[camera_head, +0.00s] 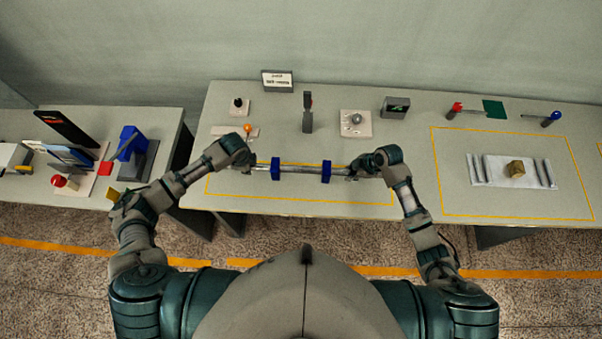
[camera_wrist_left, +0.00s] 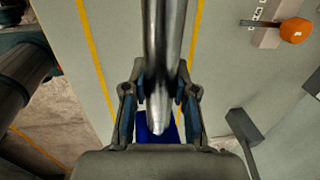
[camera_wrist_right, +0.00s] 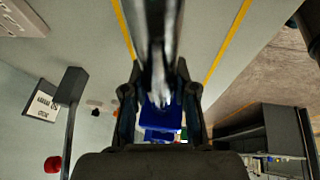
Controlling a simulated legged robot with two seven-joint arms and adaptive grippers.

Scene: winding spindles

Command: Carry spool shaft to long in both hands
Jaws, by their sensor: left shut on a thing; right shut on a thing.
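The spool shaft (camera_head: 300,169) is a grey metal rod lying level, left to right, near the front of the middle table. Two blue blocks (camera_head: 275,168) (camera_head: 326,172) are along it; I cannot tell whether the shaft rests in them or is clear of them. My left gripper (camera_head: 246,163) is shut on the left end of the shaft. The shaft passes between its fingers in the left wrist view (camera_wrist_left: 163,60). My right gripper (camera_head: 356,170) is shut on the right end. The shaft also shows between its fingers in the right wrist view (camera_wrist_right: 155,45).
A yellow outline on the table surrounds the shaft area. A larger yellow outline at the right holds a pale tray (camera_head: 480,178) with a gold block (camera_head: 515,168). An orange-ball lever (camera_head: 248,128), a dark post (camera_head: 307,115) and a silver-knob plate (camera_head: 356,126) stand behind the shaft.

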